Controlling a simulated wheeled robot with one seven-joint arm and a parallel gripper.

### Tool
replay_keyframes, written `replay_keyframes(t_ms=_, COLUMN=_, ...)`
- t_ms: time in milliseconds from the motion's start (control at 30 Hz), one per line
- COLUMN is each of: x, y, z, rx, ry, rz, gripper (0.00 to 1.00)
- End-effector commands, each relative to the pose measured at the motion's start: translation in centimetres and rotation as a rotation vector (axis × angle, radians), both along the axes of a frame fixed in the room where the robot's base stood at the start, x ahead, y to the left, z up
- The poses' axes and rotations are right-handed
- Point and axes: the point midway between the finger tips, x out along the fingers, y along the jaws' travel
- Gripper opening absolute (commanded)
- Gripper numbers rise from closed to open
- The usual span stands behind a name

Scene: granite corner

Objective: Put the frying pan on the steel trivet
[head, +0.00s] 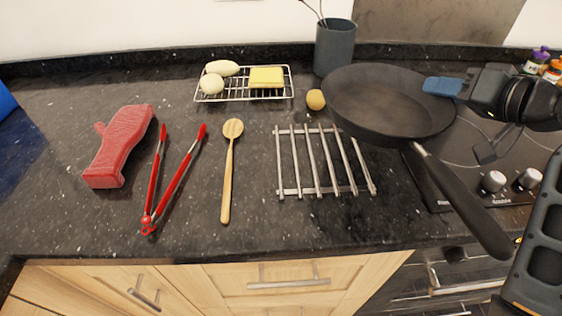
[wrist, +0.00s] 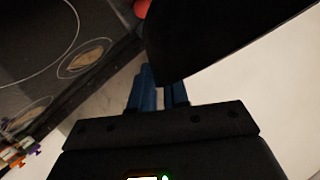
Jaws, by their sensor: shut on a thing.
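The black frying pan (head: 385,103) is in the upper right of the head view, held above the counter, with its handle pointing to the lower right. My gripper (head: 440,87) is shut on the pan's right rim with its blue fingers. In the wrist view the pan (wrist: 215,35) is a dark shape at the top, and my gripper (wrist: 160,92) reaches its edge. The steel trivet (head: 318,165) lies on the counter, below and left of the pan. Its bars are bare, and its upper right is near the pan's lower edge in the picture.
A yellow ball-like item (head: 316,99) lies between the wire rack (head: 245,95) and pan. A grey utensil pot (head: 334,48) stands behind. A wooden spoon (head: 230,170), red tongs (head: 170,185) and red mitt (head: 121,146) lie left. The cooktop (head: 465,130) with knobs is right.

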Motion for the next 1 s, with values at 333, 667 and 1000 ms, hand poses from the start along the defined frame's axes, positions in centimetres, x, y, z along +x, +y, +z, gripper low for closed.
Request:
replay_keyframes(t_ms=333, x=-0.3, y=1.8, z=-1.1, rx=0.003, ry=0.001, rz=0.001, gripper=0.00)
replay_keyframes(t_ms=667, x=-0.9, y=8.2, z=-4.9, rx=0.003, ry=0.001, rz=0.001, gripper=0.00)
replay_keyframes(t_ms=1000, x=-1.2, y=11.4, z=-6.9, rx=0.003, ry=-0.002, rz=-0.001, gripper=0.00)
